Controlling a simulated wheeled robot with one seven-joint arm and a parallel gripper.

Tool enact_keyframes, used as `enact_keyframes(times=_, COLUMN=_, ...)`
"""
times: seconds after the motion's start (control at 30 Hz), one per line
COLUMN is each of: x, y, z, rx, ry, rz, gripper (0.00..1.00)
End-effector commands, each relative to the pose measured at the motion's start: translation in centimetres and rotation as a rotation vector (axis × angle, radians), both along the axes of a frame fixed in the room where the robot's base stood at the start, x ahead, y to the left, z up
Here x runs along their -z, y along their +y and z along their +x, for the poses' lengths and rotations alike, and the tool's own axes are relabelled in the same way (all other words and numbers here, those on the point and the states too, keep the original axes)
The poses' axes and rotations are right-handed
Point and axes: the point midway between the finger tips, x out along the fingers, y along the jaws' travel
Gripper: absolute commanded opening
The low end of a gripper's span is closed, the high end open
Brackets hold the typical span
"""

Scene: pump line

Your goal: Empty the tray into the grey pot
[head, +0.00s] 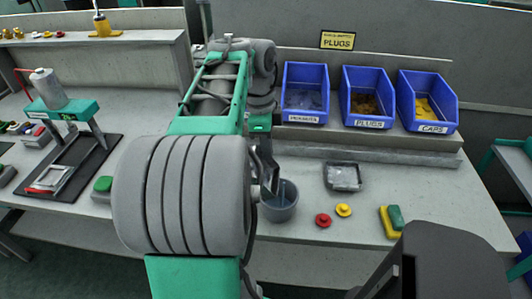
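The grey pot (281,207) stands on the bench just right of my arm, and its open top shows. My gripper (269,178) is at the pot's left rim, low over it, mostly hidden behind my thick grey arm link. Only dark finger parts show, so I cannot tell whether it is open or shut, or holds anything. A small dark-rimmed tray (328,184) lies flat on the bench to the right of the pot, apart from my gripper.
A red disc (323,220), a yellow disc (343,210) and a yellow-green block (391,220) lie right of the pot. Blue bins (305,92) labelled plugs and caps, among others, line the back. A press stand (70,112) is at left.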

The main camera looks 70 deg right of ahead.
Motion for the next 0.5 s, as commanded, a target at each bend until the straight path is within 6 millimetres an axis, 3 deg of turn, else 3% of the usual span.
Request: enact_keyframes(times=0.5, x=0.19, y=-0.18, z=-0.12, rx=0.001, ry=-0.038, rz=0.008, gripper=0.00)
